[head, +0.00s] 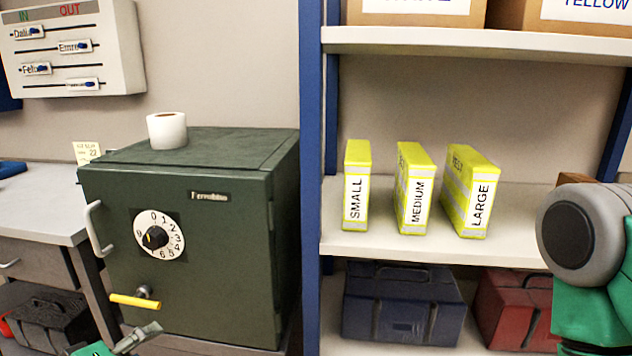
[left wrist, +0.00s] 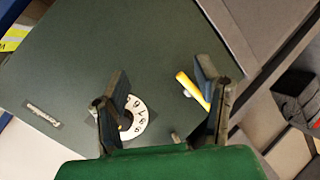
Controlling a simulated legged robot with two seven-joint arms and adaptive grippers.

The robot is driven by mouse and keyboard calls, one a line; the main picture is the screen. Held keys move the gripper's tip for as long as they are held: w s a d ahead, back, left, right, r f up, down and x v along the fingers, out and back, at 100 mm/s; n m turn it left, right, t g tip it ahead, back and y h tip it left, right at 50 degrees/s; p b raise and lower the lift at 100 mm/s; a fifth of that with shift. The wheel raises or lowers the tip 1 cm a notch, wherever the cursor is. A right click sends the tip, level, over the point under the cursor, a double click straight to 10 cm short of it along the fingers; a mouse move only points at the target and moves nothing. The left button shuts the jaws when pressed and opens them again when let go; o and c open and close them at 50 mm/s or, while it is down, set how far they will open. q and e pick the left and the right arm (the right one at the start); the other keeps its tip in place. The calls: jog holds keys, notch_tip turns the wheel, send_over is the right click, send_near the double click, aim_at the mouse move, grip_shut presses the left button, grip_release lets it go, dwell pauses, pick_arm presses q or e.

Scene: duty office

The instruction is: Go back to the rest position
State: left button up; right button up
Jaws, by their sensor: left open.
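My left gripper (head: 138,338) shows at the bottom of the head view, just below the yellow handle of the green safe. In the left wrist view the gripper (left wrist: 162,70) is open, with nothing between its fingers, and faces the safe front. The dark green safe (head: 235,220) has its door shut. Its white numbered dial (head: 159,236) sits mid-door, and its yellow handle (head: 135,301) lies about level. The dial (left wrist: 136,112) is partly hidden behind a finger in the wrist view. My right arm shows at the right edge; its gripper is out of view.
A white paper roll (head: 166,130) stands on the safe. A blue shelf unit (head: 311,180) stands right of it, with yellow SMALL (head: 356,185), MEDIUM (head: 415,188) and LARGE (head: 470,190) packs. A desk (head: 40,215) is at the left.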

pick_arm(q)
jog(key=s+d+f+m+g+y, duration=0.1)
jog(key=s+d+f+m+g, duration=0.1)
jog(key=s+f+m+g, duration=0.3)
jog(key=s+d+f+m+g+y, duration=0.2)
jog(key=s+f+m+g, duration=0.3)
jog(key=s+f, duration=0.9)
jog(key=s+d+g, duration=0.1)
jog(key=s+g, duration=0.1)
jog(key=s, duration=0.3)
jog(key=shift+s+f+m, duration=0.25)
jog(key=shift+m, duration=0.05)
